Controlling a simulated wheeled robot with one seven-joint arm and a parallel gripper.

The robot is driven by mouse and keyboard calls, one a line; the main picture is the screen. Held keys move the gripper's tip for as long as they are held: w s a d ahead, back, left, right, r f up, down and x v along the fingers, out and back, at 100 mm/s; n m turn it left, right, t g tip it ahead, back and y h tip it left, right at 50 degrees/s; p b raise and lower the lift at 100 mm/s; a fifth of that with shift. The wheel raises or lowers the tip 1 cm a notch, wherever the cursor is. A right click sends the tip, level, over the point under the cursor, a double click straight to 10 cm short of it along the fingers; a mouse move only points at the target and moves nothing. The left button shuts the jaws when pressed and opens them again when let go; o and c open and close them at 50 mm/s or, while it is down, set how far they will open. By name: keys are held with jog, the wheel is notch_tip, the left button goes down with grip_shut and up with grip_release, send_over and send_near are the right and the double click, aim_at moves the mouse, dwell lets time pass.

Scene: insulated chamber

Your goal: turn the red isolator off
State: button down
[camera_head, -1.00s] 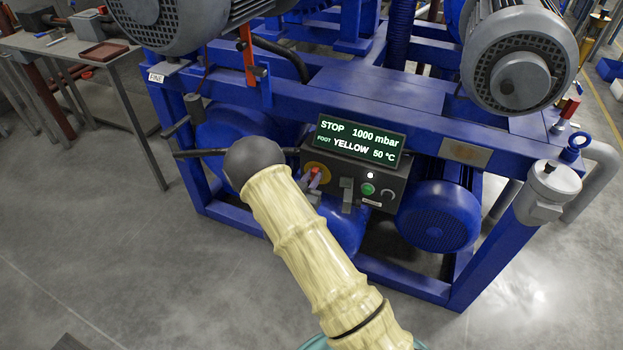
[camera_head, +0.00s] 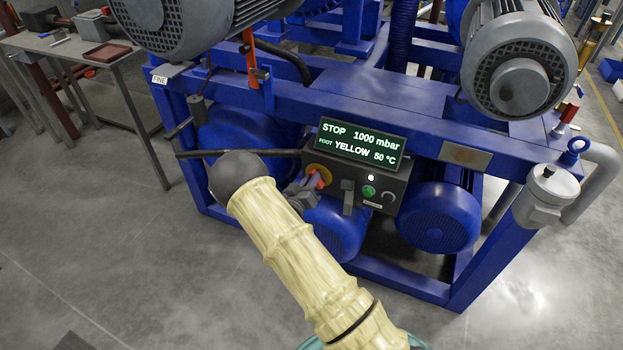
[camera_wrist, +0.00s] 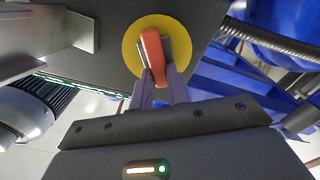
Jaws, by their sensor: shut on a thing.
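The red isolator handle (camera_head: 321,177) sits on a round yellow plate (camera_head: 319,168) at the left end of the control box front. In the wrist view the red handle (camera_wrist: 153,50) stands out from the yellow plate (camera_wrist: 131,38), slightly tilted from vertical. My gripper (camera_head: 311,185) reaches it from the lower left. In the wrist view my gripper's purple fingers (camera_wrist: 158,78) are shut on the near end of the handle. The fingers hide part of the handle, and its exact switch position cannot be told.
The control box display (camera_head: 360,143) reads STOP, 1000 mbar, FOOT YELLOW, 50 °C. A green button (camera_head: 369,191) and a grey lever-like part (camera_head: 348,196) are right of the isolator. A dark bar (camera_head: 240,153) runs left of the box. Blue frame beams (camera_head: 400,280) surround it; floor in front is clear.

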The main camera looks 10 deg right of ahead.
jog(key=n, duration=0.4)
jog(key=f+n, duration=0.1)
jog(key=n, duration=0.3)
jog(key=a+n+p, duration=0.1)
jog(key=n, duration=0.3)
jog(key=shift+w+f, duration=0.2)
jog(key=shift+f, duration=0.1)
jog(key=shift+d, duration=0.1)
jog(key=c, duration=1.4)
grip_release()
jog(key=shift+o, duration=0.2)
jog(key=v, duration=1.7)
jog(key=shift+s, duration=0.15)
